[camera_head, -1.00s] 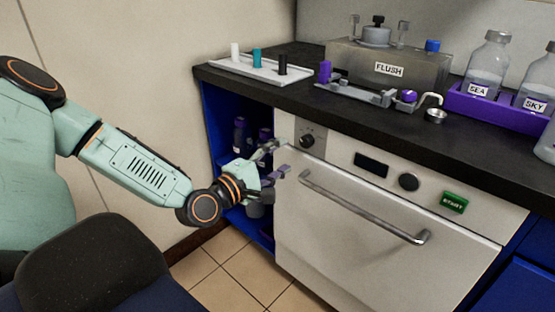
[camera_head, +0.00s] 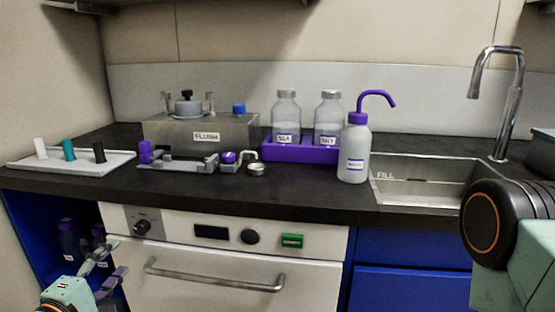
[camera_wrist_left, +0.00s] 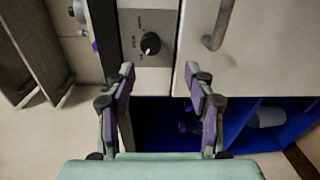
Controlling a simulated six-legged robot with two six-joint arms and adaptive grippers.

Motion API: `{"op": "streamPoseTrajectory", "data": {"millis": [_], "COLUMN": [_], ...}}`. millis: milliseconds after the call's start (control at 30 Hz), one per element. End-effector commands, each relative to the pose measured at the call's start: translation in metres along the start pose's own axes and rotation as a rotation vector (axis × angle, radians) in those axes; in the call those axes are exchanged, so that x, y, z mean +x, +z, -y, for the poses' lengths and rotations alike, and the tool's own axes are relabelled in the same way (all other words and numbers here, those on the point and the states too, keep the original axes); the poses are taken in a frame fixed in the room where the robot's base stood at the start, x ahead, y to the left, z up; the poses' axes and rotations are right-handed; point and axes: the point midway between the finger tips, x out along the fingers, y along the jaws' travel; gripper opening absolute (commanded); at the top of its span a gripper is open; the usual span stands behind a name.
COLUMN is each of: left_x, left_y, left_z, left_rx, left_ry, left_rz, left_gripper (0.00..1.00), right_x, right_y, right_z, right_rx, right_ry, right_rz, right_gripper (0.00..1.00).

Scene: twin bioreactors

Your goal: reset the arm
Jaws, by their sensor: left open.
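My left gripper (camera_head: 110,268) is at the lower left of the head view, in front of the open blue cupboard bay and beside the white oven's control panel. Its two fingers with purple pads are spread and hold nothing. In the left wrist view the gripper (camera_wrist_left: 160,82) is open, with the oven's dark dial (camera_wrist_left: 150,43) beyond the fingertips. Part of my left arm is cut off by the lower edge of the head view. A link of my right arm shows at the right edge; my right gripper is out of view.
The oven (camera_head: 210,265) has a bar handle (camera_head: 215,276) near my left gripper. Dark bottles (camera_head: 68,238) stand in the blue cupboard. The counter (camera_head: 300,194) holds a white rack (camera_head: 75,164), FLUSH box (camera_head: 206,135), purple bottle holder (camera_head: 300,150), wash bottle (camera_head: 354,150) and sink (camera_head: 425,170).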

Motion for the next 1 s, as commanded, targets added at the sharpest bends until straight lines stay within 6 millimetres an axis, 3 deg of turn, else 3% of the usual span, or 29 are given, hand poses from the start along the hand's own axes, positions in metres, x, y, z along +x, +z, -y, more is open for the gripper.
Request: {"op": "streamPoseTrajectory", "data": {"millis": [167, 333, 567, 800, 1000], "left_x": [-0.002, -0.01, -0.042, -0.114, -0.189], "left_y": [0.007, 0.029, 0.067, 0.107, 0.128], "left_z": [0.02, 0.047, 0.095, 0.149, 0.179], "left_rx": [0.135, 0.308, 0.561, 0.84, 1.016], "left_ry": [-0.115, -0.281, -0.542, -0.848, -1.063], "left_rz": [-0.003, 0.066, 0.235, 0.507, 0.739], "left_gripper": [0.54, 0.54, 0.54, 0.54, 0.54], "right_x": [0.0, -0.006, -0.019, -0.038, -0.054], "right_y": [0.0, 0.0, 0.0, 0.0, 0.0], "right_z": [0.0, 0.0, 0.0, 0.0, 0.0], "right_rx": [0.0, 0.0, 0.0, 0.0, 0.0], "right_ry": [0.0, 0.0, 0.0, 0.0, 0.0], "right_rz": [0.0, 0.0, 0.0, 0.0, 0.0], "right_gripper": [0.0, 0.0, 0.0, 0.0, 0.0]}}
